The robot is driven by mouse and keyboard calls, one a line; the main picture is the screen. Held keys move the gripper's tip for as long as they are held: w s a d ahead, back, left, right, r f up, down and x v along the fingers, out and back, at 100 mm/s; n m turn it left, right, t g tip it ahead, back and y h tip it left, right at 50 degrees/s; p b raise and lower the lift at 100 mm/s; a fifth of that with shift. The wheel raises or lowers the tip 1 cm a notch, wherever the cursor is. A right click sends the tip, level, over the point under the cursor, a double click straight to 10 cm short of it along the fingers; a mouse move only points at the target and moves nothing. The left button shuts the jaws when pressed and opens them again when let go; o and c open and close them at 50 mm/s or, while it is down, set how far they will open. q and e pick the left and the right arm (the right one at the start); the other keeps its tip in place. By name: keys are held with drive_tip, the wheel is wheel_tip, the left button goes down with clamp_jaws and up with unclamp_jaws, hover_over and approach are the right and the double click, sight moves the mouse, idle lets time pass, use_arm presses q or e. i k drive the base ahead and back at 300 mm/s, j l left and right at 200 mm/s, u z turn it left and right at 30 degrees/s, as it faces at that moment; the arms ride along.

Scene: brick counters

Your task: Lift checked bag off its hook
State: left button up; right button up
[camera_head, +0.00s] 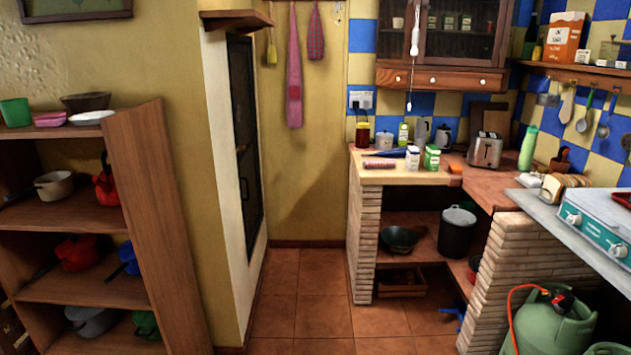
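The checked bag (316,36) is a small red and dark checked cloth piece. It hangs flat against the yellow back wall, at the top middle of the head view. Its hook is at or above the top edge of the picture and cannot be made out. A longer pink-red cloth (295,75) hangs on the wall just to its left, apart from it. Neither of my grippers is in view.
A white wall edge with a dark door (243,135) and a small wooden shelf (236,18) stand left of the bag. A brick counter (402,174) with jars and a toaster (485,150) is at right. A wooden shelf unit (150,200) is at left. The tiled floor (300,305) between is clear.

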sight(316, 41)
drive_tip(key=i+z, duration=0.1)
drive_tip(key=i, duration=0.75)
drive_tip(key=i+j+z, duration=0.1)
drive_tip(key=i, duration=0.75)
drive_tip(key=i+u, duration=0.15)
drive_tip(key=i, duration=0.35)
drive_tip(key=i+l+u, duration=0.1)
drive_tip(key=i, duration=0.45)
drive_tip(key=i+l+u, duration=0.15)
drive_tip(key=i, duration=0.35)
